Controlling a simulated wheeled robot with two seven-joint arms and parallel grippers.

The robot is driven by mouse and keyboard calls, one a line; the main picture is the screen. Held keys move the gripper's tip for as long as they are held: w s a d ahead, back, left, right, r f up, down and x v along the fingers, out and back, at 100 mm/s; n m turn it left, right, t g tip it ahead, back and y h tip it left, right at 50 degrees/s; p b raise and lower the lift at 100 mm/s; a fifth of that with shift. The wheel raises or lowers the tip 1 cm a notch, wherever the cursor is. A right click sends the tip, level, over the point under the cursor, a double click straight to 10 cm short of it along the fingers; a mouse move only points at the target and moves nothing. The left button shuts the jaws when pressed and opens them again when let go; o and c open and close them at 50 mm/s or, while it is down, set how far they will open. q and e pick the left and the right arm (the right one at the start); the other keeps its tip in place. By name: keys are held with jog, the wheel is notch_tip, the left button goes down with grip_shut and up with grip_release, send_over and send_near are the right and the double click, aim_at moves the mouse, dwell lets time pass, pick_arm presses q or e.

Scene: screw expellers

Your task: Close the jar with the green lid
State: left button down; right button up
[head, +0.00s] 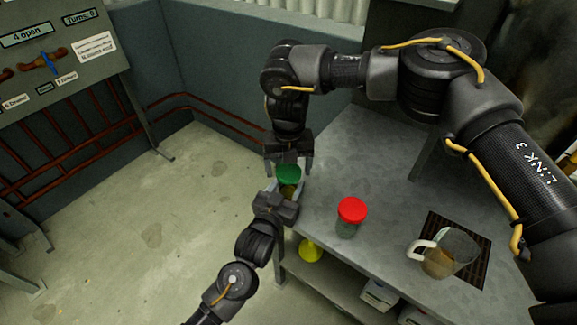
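The green lid (288,173) sits at the top of a small jar (290,191) with brownish contents, near the table's left edge. Whether the lid is seated or only resting cannot be told. My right gripper (289,169) points down from above, one finger on each side of the lid. Small gaps seem to show between its fingers and the lid, so it looks open. My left gripper (286,189) comes from below left, its fingers around the jar's body, and looks shut on it. The jar's lower part is hidden by the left gripper.
A jar with a red lid (352,210) stands on the grey table (335,180). A glass pitcher (452,256) with a white handle stands on a dark grate (475,275) at right. A yellow funnel (311,250) is below the table's edge. A panel board (60,50) stands at upper left.

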jog(key=shift+r, duration=2.25)
jog(key=shift+c, duration=0.5)
jog(key=shift+w+d+r+t, duration=0.2)
jog(key=shift+w+r, duration=0.15)
jog(key=shift+r, duration=0.3)
jog(key=shift+w+d+r+t, duration=0.1)
jog(key=shift+w+r+t, duration=0.15)
jog(key=shift+r, duration=0.35)
jog(key=n, duration=0.2)
jog(key=r+n, duration=0.1)
jog(key=n, duration=0.1)
jog(key=shift+r, duration=0.1)
jog(key=shift+s+n, duration=0.15)
jog(key=shift+n, duration=0.75)
jog(key=n, duration=0.2)
jog(key=n+g, duration=0.1)
jog(key=n, duration=0.1)
jog(key=shift+s+a, duration=0.25)
jog(key=shift+s, duration=0.15)
